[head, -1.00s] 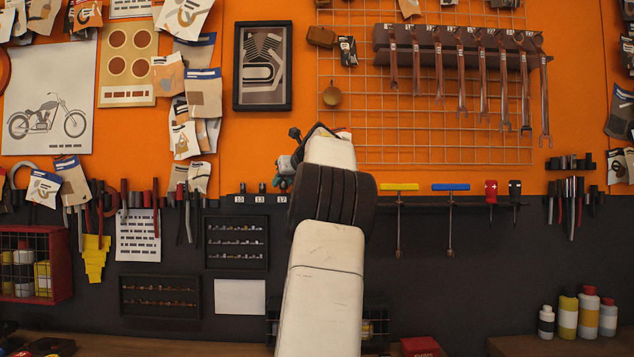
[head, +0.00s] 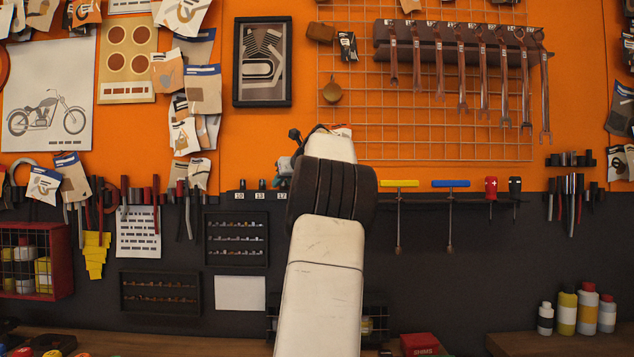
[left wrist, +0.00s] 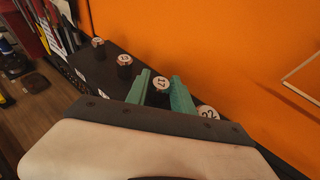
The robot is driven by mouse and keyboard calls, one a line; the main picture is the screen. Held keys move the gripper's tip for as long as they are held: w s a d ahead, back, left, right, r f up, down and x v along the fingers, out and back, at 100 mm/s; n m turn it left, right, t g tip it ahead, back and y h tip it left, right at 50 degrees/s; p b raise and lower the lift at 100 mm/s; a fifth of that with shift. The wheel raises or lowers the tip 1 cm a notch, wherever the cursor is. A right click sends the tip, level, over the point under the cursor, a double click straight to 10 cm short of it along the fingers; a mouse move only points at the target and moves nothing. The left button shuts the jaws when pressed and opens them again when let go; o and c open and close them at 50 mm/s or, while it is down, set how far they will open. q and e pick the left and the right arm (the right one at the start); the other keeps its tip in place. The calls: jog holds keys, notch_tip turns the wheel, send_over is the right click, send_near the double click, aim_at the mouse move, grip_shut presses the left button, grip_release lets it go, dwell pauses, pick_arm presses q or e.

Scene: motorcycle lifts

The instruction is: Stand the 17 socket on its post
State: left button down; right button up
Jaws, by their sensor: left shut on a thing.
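The 17 socket (left wrist: 161,84), dark with a white "17" disc on top, is between the teal fingers of my left gripper (left wrist: 161,93) in the left wrist view. The gripper is shut on it. It stands upright in line with the other sockets over the dark rail (left wrist: 92,66); its lower end and post are hidden, so I cannot tell whether it is seated. In the head view my left gripper (head: 284,168) is at the rail just above the "17" label (head: 281,196), mostly hidden behind my arm. My right gripper is out of view.
A 13 socket (left wrist: 124,61) and another socket (left wrist: 98,42) stand to the left on the rail, and a 22 socket (left wrist: 208,112) is close on the right. The orange wall (left wrist: 220,45) rises right behind. Hanging tools (head: 190,210) are left of the rail.

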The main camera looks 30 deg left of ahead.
pick_arm(q)
jog(key=c, duration=1)
grip_release()
jog(key=shift+d, duration=0.1)
jog(key=v, duration=0.7)
jog(key=shift+s+d+r, duration=0.1)
jog(key=shift+s+d, duration=0.15)
jog(key=shift+d, duration=0.1)
